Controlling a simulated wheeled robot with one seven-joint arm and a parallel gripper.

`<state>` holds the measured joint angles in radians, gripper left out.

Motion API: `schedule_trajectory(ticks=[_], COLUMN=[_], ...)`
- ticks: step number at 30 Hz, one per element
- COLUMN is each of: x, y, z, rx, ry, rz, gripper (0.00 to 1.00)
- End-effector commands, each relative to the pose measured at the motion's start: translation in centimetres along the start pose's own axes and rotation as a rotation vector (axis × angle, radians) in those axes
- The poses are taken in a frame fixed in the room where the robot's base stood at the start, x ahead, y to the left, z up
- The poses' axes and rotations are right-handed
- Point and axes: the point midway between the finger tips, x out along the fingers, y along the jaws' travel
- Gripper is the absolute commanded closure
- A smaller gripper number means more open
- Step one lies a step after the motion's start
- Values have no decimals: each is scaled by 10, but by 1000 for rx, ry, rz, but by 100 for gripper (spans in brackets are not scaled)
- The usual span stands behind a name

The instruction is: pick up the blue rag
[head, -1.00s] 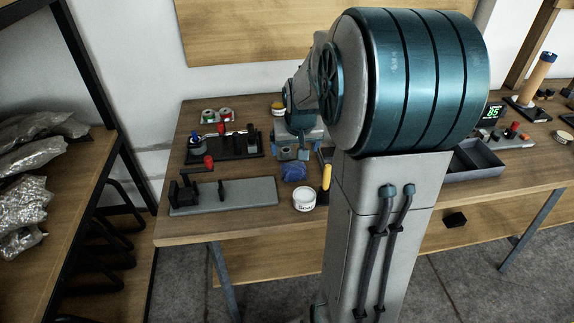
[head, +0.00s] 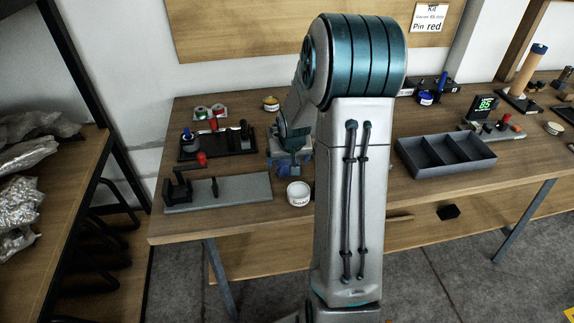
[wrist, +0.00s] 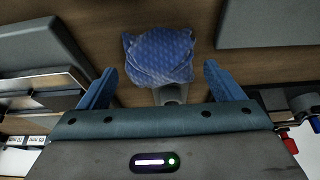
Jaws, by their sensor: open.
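The blue rag (wrist: 160,55) is a crumpled, patterned bundle on the wooden table, centred ahead of the jaws in the wrist view. My gripper (wrist: 160,77) is open, with one blue finger on each side of the rag's near edge. No contact shows between the fingers and the rag. In the head view my gripper (head: 288,158) is low over the table, left of my arm column. There it mostly hides the rag, and I cannot tell the exact height gap.
A white labelled tub (head: 299,193) stands close in front of my gripper. A grey plate with a black clamp (head: 218,193) and a black tool rack (head: 217,141) lie to the left. A grey divided tray (head: 445,156) is at right.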

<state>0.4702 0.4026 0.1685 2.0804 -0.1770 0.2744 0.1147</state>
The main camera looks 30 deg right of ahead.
Motion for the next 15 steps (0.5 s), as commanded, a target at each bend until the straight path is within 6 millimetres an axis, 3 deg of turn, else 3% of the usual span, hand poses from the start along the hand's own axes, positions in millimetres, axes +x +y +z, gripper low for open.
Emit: schedule_trajectory(ticks=[4,12,15], x=[14,16,16], y=[-1,-1,-1], z=[0,0,0], rx=[-2,-1,-1], ry=[-1,0,0], rz=[-1,-1,-1], gripper=[13,13,38])
